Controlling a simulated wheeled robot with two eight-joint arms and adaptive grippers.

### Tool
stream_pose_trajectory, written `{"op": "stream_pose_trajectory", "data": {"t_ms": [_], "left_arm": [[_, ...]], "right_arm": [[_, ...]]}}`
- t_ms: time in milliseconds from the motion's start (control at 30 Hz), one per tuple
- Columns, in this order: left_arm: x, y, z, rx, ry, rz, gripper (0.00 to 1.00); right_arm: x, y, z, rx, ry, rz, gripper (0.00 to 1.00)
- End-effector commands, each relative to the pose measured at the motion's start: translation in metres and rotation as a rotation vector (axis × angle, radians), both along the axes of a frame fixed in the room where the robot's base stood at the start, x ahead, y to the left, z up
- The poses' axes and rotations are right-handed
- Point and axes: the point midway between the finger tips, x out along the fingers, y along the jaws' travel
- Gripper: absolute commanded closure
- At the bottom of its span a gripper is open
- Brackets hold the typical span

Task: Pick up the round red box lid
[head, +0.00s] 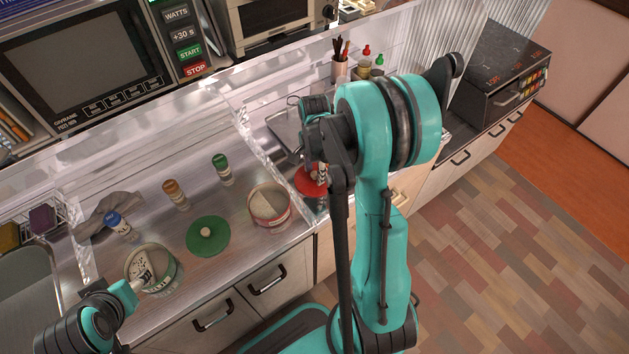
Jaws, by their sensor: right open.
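The round red lid (308,186) lies on the counter to the right of a clear divider. My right arm hides part of it. My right gripper (320,174) is open and points down right over the lid; whether its fingers touch the lid cannot be told. A round box with a red band (270,208) stands open on the counter, left of the lid. My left gripper (143,272) is at the lower left, at the mouth of another open round box (166,285); its finger state is unclear.
A round green lid (208,236) with a pale knob lies on the left counter. Green-capped (222,170), brown-capped (175,195) and blue-capped (121,226) shakers stand around it. A grey cloth (108,212) lies near a wire rack. Jars (363,68) stand at the back.

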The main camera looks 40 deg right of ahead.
Motion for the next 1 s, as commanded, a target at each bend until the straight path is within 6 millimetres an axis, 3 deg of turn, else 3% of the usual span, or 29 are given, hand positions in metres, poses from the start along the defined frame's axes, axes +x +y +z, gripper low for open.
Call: {"op": "stream_pose_trajectory", "data": {"t_ms": [133, 300, 733, 867, 1000], "left_arm": [[0.000, 0.000, 0.001, 0.000, 0.000, 0.000, 0.45], [0.000, 0.000, 0.001, 0.000, 0.000, 0.000, 0.45], [0.000, 0.000, 0.004, 0.000, 0.000, 0.000, 0.45], [0.000, 0.000, 0.011, 0.000, 0.000, 0.000, 0.45], [0.000, 0.000, 0.023, 0.000, 0.000, 0.000, 0.45]], "right_arm": [[0.000, 0.000, 0.001, 0.000, 0.000, 0.000, 0.56], [0.000, 0.000, 0.002, 0.000, 0.000, 0.001, 0.96], [0.000, 0.000, 0.006, 0.000, 0.000, 0.001, 0.96], [0.000, 0.000, 0.019, 0.000, 0.000, 0.001, 0.96], [-0.001, 0.000, 0.044, 0.000, 0.000, 0.001, 0.96]]}}
